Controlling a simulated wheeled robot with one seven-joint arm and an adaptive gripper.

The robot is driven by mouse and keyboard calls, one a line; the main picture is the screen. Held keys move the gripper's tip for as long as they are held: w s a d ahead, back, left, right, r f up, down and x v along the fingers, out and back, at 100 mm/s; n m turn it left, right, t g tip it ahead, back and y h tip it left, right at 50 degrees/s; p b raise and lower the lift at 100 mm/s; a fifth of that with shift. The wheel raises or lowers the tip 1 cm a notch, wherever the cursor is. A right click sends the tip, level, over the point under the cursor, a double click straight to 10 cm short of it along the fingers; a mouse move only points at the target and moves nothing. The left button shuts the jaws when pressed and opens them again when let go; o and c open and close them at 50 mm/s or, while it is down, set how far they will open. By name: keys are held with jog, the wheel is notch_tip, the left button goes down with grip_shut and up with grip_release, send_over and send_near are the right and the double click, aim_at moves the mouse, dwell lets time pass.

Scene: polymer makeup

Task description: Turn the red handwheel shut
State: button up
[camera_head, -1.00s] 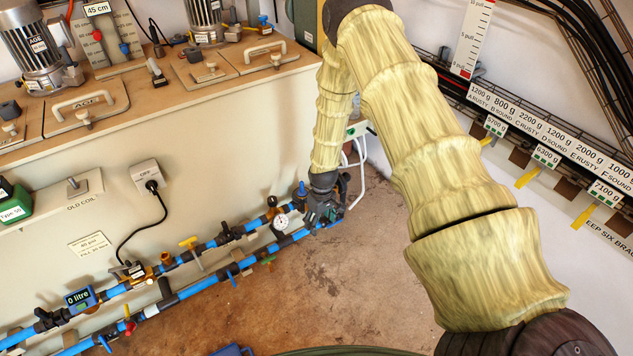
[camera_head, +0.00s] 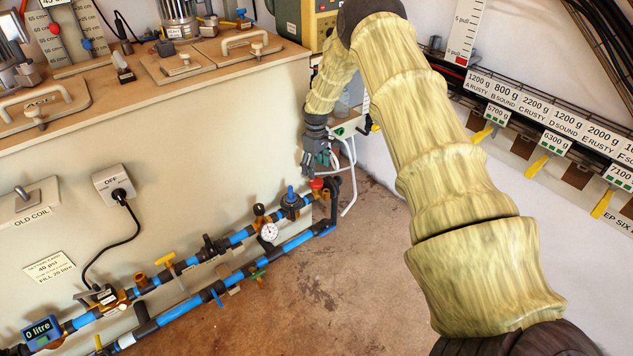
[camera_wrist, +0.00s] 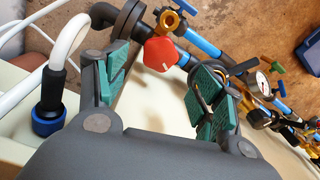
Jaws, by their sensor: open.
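The red handwheel (camera_head: 316,184) sits at the right end of the upper blue pipe, near the corner of the tank, in the head view. In the wrist view the red handwheel (camera_wrist: 160,54) shows its lobed top on a black fitting. My gripper (camera_head: 318,160) is just above it in the head view. In the wrist view my gripper (camera_wrist: 160,78) is open, with green pads on both sides, and nothing is between them. The wheel appears beyond the gap between the pads, apart from them.
A blue-handled valve (camera_head: 290,196) and a gauge (camera_head: 268,232) stand left of the wheel on the pipes. White hoses (camera_head: 349,175) run close on the right; a white hose with a blue collar (camera_wrist: 48,118) is beside my left finger. Floor in front is bare.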

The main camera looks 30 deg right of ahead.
aim_at(316, 180)
notch_tip(316, 180, down, 7)
jog(key=shift+r+b, duration=0.15)
jog(key=shift+b, duration=0.5)
jog(key=c, duration=1)
